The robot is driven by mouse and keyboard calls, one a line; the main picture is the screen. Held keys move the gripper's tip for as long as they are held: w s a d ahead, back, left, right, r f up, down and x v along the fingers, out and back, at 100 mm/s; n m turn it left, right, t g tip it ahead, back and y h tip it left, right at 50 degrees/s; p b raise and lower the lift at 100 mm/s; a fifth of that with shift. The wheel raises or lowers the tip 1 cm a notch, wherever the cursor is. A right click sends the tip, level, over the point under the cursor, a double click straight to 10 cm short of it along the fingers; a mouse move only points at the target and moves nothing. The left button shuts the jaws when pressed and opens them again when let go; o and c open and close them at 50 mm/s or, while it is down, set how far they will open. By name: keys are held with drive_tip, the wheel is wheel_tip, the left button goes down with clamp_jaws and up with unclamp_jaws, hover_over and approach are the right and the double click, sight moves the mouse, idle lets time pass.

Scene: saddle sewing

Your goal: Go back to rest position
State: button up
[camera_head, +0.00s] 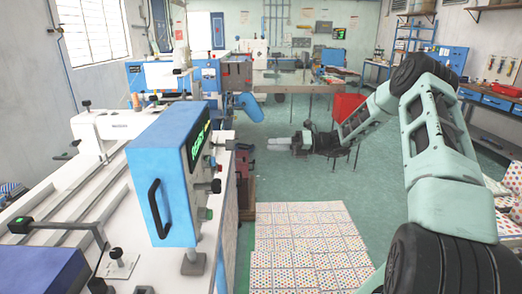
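My arm reaches in from the right side of the head view, bent at its elbow, with its end pointing left over the open floor. My gripper (280,143) is at the end of it, near the middle of the picture. Its pale fingers appear close together, but they are too small to tell whether they are open or shut. I see nothing hanging from it. It is apart from the blue-fronted sewing machine (178,165) on its left.
A white machine bench (75,185) fills the left. A patterned tile mat (305,245) lies on the green floor in front. A red bin (347,106) stands behind my arm. A workbench (490,100) with blue drawers lines the right wall.

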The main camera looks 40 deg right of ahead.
drive_tip(key=shift+s+d, duration=0.3)
drive_tip(key=shift+d, duration=0.1)
drive_tip(key=shift+a, duration=0.1)
